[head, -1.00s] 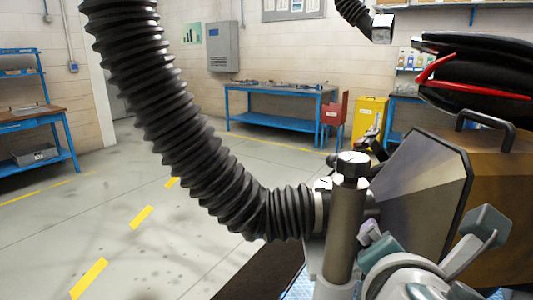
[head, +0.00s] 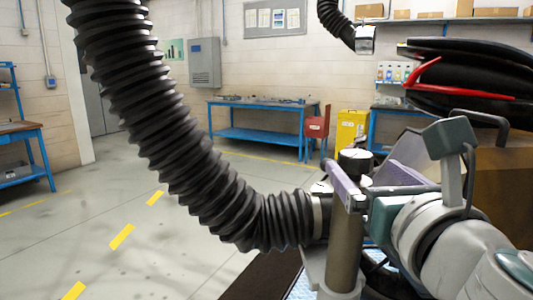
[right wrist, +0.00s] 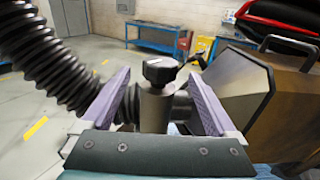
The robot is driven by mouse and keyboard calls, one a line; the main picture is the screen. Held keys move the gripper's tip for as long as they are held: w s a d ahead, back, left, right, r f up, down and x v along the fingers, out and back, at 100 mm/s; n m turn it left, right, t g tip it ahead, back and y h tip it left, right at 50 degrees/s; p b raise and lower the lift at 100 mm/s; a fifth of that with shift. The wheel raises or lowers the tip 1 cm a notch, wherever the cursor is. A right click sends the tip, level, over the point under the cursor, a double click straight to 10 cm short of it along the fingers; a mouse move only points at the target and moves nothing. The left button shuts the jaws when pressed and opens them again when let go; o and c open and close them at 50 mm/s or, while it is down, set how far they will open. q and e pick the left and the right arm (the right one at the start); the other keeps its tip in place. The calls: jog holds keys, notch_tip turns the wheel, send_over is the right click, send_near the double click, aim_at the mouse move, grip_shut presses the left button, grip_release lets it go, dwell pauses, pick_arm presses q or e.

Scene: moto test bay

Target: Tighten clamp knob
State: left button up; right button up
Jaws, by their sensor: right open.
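The clamp knob is a black knob (head: 355,158) with a pale top mark, on a grey metal post (head: 345,245) standing upright by the end of a thick ribbed black hose (head: 185,150). The knob also shows in the right wrist view (right wrist: 160,70), near the middle. My right gripper (head: 368,158) is open. Its two purple-padded fingers stand on either side of the knob and post, with a gap on both sides in the right wrist view (right wrist: 159,78). In the head view the fingers hide part of the post's upper end. My left gripper is not in view.
A motorcycle's black and red seat (head: 470,80) is at the upper right, above a brown box-shaped body (head: 503,195) with a black handle. A blue workbench (head: 260,115), a red cabinet (head: 317,130) and a yellow bin (head: 351,132) stand behind. Open floor lies left.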

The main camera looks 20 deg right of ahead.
aim_at(351, 154)
jog(key=x, duration=0.8)
jog(key=shift+s, duration=0.1)
jog(key=shift+c, duration=0.3)
jog(key=c, duration=1.3)
jog(key=shift+d+m+g+h, duration=0.2)
jog(key=shift+m+g+h, duration=0.3)
jog(key=shift+m+h, duration=0.5)
jog(key=o, duration=1.4)
jog(key=shift+c, duration=0.2)
jog(key=shift+s, duration=0.15)
jog(key=v, duration=0.9)
jog(key=shift+s+a, duration=0.25)
jog(key=shift+s, duration=0.1)
